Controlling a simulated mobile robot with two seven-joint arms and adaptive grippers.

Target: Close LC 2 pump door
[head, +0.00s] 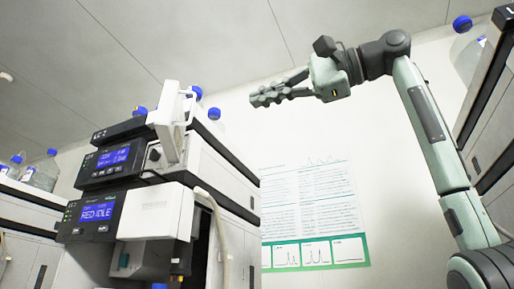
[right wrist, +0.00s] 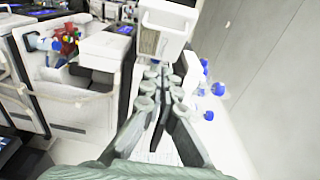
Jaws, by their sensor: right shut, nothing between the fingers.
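The LC 2 stack stands left of centre in the head view. Its pump module (head: 112,162) has a lit blue display. The white pump door (head: 168,132) stands swung out from the front of that module, open. The door also shows at the top of the right wrist view (right wrist: 168,22), beyond the fingertips. My right gripper (head: 268,96) is shut and empty, to the right of the door and higher in the head view, apart from it. Its closed fingers (right wrist: 158,88) point towards the door in the right wrist view. My left gripper is not in view.
A lower module (head: 97,212) reads RED IDLE beside a closed white cover (head: 157,212). Blue-capped bottles (right wrist: 212,90) stand on top of the stack. A poster (head: 310,205) hangs on the wall behind. Another stack (head: 490,90) rises at the right edge.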

